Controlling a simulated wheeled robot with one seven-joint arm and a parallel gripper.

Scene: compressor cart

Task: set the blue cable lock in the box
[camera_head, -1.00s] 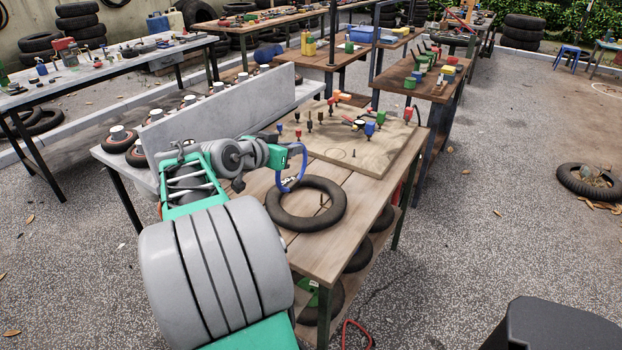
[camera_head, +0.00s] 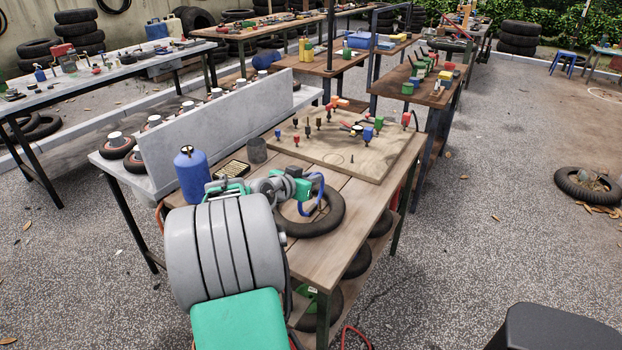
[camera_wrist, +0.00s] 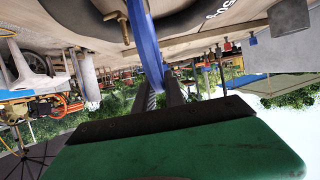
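The blue cable lock (camera_head: 321,188) is a thin blue loop above the wooden table and the black tyre ring. My gripper (camera_head: 309,178) is shut on it, at the end of my green and grey arm. In the wrist view the blue band (camera_wrist: 146,45) runs down between the two dark fingers (camera_wrist: 164,92). Whether the loop touches the tyre ring is unclear. I cannot tell which thing is the box; a blue bin (camera_head: 362,38) stands on a table farther back.
The black tyre ring (camera_head: 330,217) lies on the wooden table (camera_head: 322,262). A board with coloured pegs (camera_head: 345,150) is behind it.

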